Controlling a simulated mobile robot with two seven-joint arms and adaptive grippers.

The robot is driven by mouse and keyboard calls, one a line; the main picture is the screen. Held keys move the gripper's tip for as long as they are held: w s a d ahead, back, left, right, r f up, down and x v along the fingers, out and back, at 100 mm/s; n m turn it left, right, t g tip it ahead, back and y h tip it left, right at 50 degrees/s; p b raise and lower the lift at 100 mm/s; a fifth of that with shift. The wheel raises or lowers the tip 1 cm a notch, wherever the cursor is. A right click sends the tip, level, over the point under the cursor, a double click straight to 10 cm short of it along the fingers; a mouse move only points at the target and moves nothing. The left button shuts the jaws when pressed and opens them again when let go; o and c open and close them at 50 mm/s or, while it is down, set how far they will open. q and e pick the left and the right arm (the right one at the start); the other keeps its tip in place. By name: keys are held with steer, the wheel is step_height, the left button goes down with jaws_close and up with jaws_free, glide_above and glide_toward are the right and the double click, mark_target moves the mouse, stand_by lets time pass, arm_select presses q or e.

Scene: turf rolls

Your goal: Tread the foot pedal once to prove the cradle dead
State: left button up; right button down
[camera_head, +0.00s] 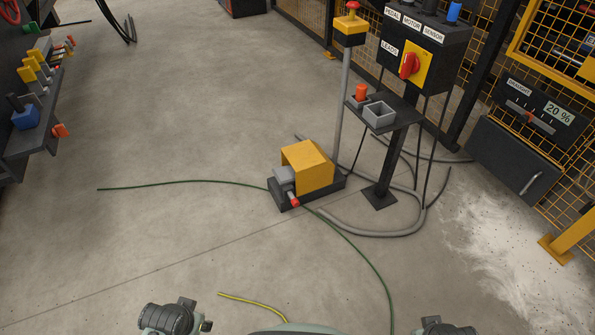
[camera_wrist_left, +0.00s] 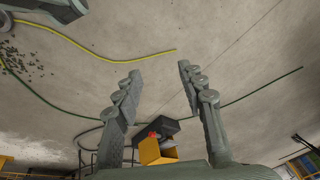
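The foot pedal (camera_head: 308,168) has a yellow hood on a dark base and stands on the concrete floor, with a grey block and a red-tipped part at its front left. It also shows small in the left wrist view (camera_wrist_left: 158,148), beyond my fingers. My left gripper (camera_wrist_left: 159,70) is open and empty, apart from the pedal. In the head view only dark parts of my arms show at the bottom edge; fingers cannot be made out there. A dark part of mine at the top left of the wrist view may be the right gripper. I cannot identify the cradle.
Behind the pedal, a stand carries a control box (camera_head: 425,47) with a red rotary handle (camera_head: 408,65) and a small tray (camera_head: 380,113). A post holds a yellow box (camera_head: 350,30). Green cable (camera_head: 365,255) and grey hose (camera_head: 385,234) cross the floor.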

stand_by(0.8)
arm_select(q)
jaws_close()
stand_by(1.2)
